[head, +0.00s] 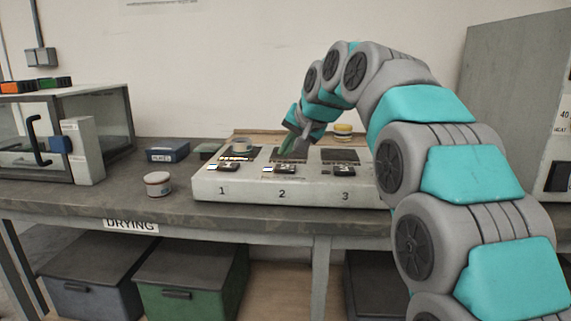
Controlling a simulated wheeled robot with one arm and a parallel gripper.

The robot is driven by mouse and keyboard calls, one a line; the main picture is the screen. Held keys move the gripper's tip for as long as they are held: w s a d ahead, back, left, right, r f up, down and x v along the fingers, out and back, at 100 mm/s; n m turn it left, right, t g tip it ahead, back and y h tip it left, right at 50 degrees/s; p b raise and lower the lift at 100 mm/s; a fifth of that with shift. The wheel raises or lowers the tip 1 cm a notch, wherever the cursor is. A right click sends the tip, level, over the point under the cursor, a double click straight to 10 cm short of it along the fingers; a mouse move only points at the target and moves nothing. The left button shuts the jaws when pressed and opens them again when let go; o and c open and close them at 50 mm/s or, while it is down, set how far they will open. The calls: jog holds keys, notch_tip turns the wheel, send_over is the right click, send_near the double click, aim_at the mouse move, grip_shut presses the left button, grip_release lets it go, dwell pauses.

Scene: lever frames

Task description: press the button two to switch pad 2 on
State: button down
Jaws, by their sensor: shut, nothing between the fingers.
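A pale panel (250,190) on the bench is numbered 1, 2 and 3 along its front. Button two (285,169) is a small dark piece above the number 2, with a small whitish patch at its left. Pad 2 (279,155) is the dark square behind it, partly covered by my gripper. My gripper (287,150) is shut and empty, pointing down over the pad 2 area, behind button two in the picture. I cannot tell how high its tip is, or whether it touches anything.
Dark pad 3 (340,155) is bare. A glass-sided cabinet (110,115) is farther left.

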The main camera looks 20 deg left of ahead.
aim_at(287, 169)
jog(key=shift+r+p, duration=0.85)
jog(key=shift+r, duration=1.65)
